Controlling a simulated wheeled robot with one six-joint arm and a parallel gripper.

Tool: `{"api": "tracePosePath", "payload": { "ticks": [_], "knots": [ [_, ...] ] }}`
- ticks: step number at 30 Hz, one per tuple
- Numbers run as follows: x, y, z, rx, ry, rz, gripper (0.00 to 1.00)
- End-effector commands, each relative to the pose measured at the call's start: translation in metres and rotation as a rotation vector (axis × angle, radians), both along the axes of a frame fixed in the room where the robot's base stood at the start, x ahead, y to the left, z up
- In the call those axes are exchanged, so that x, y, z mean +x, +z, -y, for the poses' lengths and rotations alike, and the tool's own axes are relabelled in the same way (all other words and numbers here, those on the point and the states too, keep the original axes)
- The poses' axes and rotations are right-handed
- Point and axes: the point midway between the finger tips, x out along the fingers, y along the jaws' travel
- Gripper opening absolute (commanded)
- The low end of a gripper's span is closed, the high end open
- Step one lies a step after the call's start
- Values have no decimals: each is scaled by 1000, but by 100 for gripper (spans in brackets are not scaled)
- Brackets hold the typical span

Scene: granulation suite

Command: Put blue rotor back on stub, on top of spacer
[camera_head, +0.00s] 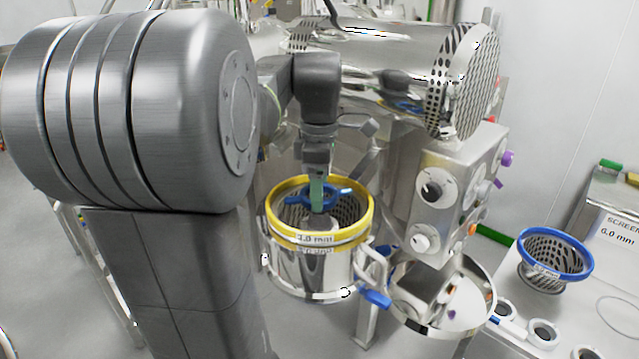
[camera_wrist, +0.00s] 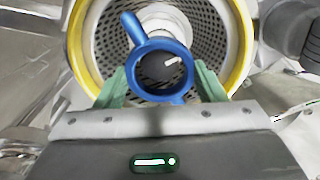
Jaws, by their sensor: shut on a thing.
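The blue rotor (camera_wrist: 130,25) is a ring with arms, held between the green fingers of my gripper (camera_wrist: 160,88). In the head view the rotor (camera_head: 338,190) and my gripper (camera_head: 317,193) are over the mouth of a yellow-rimmed screen marked 1.0 mm (camera_head: 333,238). In the wrist view a dark round end shows through the rotor's ring, with a pale mark on it. A pale cylinder, perhaps the stub or spacer (camera_wrist: 165,18), shows behind the ring. I cannot tell stub from spacer, nor whether the rotor touches either.
The perforated yellow-rimmed screen wall (camera_wrist: 222,45) surrounds the rotor closely. A control box with knobs (camera_head: 455,195) stands to the right. A blue-rimmed screen (camera_head: 582,262) rests farther right, near several round parts. A metal drum with a perforated end (camera_head: 465,85) is behind.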

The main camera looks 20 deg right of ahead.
Motion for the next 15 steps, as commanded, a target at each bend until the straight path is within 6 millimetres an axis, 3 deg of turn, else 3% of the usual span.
{"api": "tracePosePath", "payload": {
  "ticks": [15],
  "knots": [
    [0,-42,0,0,0,0,32]
  ]
}}
